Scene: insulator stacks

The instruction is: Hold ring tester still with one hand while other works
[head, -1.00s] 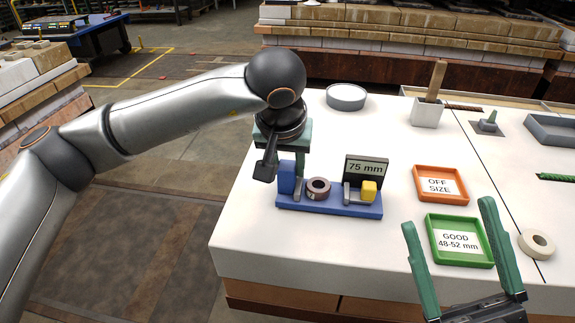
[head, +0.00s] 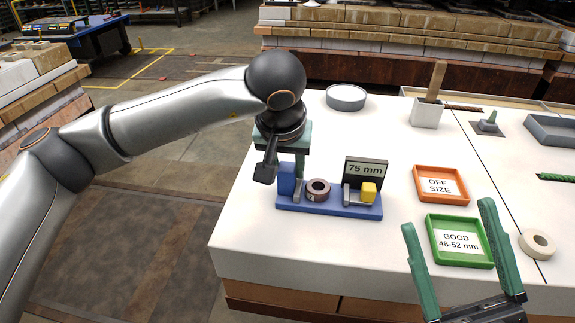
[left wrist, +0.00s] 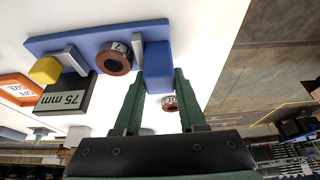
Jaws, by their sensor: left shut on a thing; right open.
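The ring tester (head: 335,208) is a blue base on the white table, with a tall blue block (head: 287,178) at its left end, grey jaws, a yellow block (head: 369,192) and a display (head: 366,170) reading 75 mm. A brown ring (head: 317,189) with a white label sits between the jaws, apart from the right one; it also shows in the left wrist view (left wrist: 113,58). My left gripper (left wrist: 159,80) is shut on the tall blue block. My right gripper (head: 448,216) is open and empty at the front right.
An orange OFF SIZE tray (head: 441,170) and a green GOOD 48-52 mm tray (head: 429,222) look empty. A cream ring (head: 537,235) lies right of them. A round grey dish (head: 346,91) stands behind. Another labelled ring (left wrist: 170,103) shows between my left fingers, beyond the block.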

